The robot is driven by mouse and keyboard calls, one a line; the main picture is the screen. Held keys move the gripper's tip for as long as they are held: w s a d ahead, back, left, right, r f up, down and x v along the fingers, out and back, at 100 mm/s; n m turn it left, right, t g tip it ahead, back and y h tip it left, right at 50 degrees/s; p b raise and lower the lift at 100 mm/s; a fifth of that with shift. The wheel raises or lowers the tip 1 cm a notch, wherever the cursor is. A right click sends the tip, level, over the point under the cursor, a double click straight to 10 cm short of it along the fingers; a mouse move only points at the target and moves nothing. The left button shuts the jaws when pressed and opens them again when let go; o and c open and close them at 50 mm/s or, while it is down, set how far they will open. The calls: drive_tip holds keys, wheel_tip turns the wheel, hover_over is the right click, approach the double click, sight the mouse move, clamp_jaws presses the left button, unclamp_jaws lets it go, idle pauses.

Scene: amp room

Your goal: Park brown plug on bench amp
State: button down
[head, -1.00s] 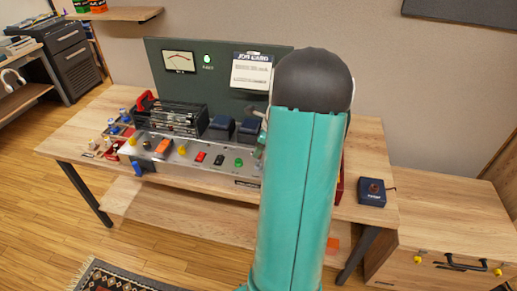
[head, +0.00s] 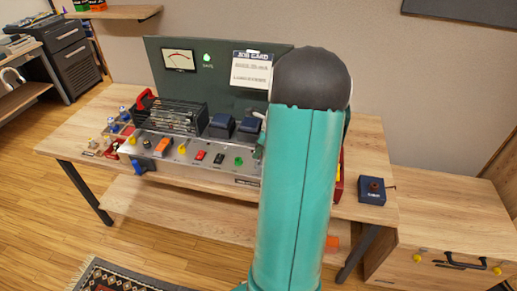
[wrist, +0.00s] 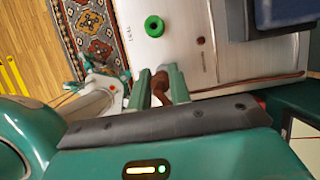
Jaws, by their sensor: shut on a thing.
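The bench amp (head: 190,152) is a silver sloped panel on the wooden bench, with coloured knobs and sockets along its front. In the wrist view its panel (wrist: 180,55) fills the upper middle. My gripper (wrist: 160,78) is shut on the brown plug (wrist: 164,88), its two green fingers on either side. A brown cable (wrist: 245,88) runs from there to the right over the panel. The green ring socket (wrist: 154,26) and a small brown socket (wrist: 201,40) lie beyond the fingertips. Whether the plug touches the panel cannot be told. In the head view my arm hides gripper and plug.
Dark blue transformers (head: 222,125) and a black slotted rack (head: 172,117) stand behind the panel. A green backboard (head: 220,68) with a meter rises at the back. A blue box (head: 372,190) sits at the bench's right end.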

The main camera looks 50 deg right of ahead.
drive_tip(key=shift+f, duration=1.15)
idle(0.6)
drive_tip(key=c, duration=1.2)
unclamp_jaws()
drive_tip(key=v, duration=1.4)
drive_tip(key=shift+f, duration=0.1)
